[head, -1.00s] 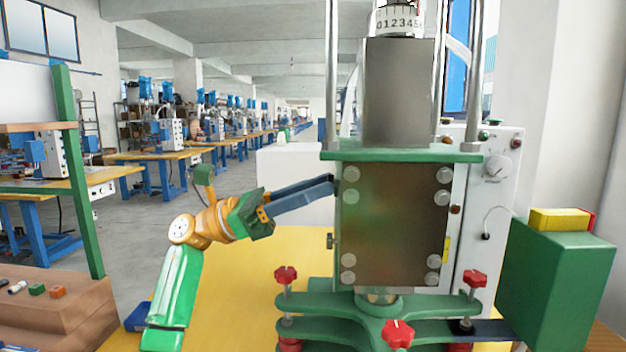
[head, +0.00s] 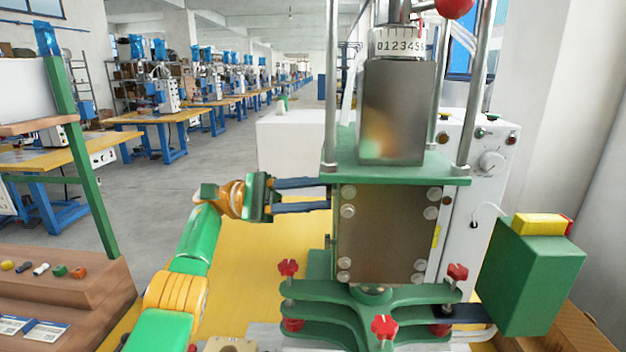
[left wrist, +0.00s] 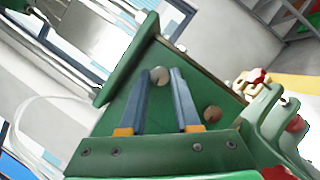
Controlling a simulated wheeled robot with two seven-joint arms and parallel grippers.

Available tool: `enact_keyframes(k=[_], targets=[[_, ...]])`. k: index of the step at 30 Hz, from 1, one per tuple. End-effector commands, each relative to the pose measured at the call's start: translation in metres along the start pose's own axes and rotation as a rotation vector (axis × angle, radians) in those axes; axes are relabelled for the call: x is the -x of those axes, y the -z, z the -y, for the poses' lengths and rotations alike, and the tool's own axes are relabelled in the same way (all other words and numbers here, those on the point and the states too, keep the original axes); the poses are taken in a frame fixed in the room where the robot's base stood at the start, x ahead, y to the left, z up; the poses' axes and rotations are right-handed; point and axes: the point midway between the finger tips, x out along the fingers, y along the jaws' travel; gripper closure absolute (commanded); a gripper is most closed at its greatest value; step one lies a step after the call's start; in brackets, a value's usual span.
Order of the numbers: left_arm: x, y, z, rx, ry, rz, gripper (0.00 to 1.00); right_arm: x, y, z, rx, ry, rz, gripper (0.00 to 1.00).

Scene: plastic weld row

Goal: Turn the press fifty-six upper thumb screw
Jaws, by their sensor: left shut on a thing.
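The press (head: 390,235) stands right of centre in the head view, with a green frame and a dull metal front plate. My left gripper (head: 329,194) reaches its left side with two level blue-grey fingers. In the left wrist view, the fingers (left wrist: 160,78) are shut on the upper thumb screw (left wrist: 159,76), a round silver head between their tips. My right gripper is out of view.
Red knobs (head: 288,267) stand on the green lower plates. A green box with a yellow top (head: 535,270) is at the right. A white box (head: 290,140) stands behind my gripper. The yellow tabletop (head: 270,260) left of the press is mostly clear.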

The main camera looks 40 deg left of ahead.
Motion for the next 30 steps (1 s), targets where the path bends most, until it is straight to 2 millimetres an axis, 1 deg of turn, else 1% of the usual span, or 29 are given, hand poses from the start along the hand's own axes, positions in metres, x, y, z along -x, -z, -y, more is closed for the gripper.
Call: enact_keyframes(k=[1, 5, 19, 20, 21, 22, 23, 30], targets=[[-0.0006, -0.0025, -0.0036, -0.013, 0.0, 0.002, 1.0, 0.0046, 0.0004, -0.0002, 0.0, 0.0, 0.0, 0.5], [-0.0003, -0.0014, -0.0024, -0.033, 0.009, 0.001, 1.0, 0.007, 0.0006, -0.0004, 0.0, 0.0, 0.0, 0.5], [0.0, -0.0002, -0.0008, -0.041, 0.014, 0.0, 1.0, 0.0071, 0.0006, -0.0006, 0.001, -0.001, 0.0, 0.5], [0.0, -0.0001, -0.0007, -0.041, 0.015, 0.0, 0.61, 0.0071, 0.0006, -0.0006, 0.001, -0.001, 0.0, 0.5], [0.0, -0.0001, -0.0007, -0.041, 0.015, 0.0, 0.5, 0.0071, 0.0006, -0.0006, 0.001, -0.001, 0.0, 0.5], [0.0, -0.0001, -0.0006, -0.041, 0.015, 0.0, 0.42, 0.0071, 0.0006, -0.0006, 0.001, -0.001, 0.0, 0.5], [0.0, -0.0001, -0.0006, -0.041, 0.015, 0.0, 0.39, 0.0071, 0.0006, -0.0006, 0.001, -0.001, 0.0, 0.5], [0.0001, 0.0001, -0.0002, -0.04, 0.016, 0.0, 0.39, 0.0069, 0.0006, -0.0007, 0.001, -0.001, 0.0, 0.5]])
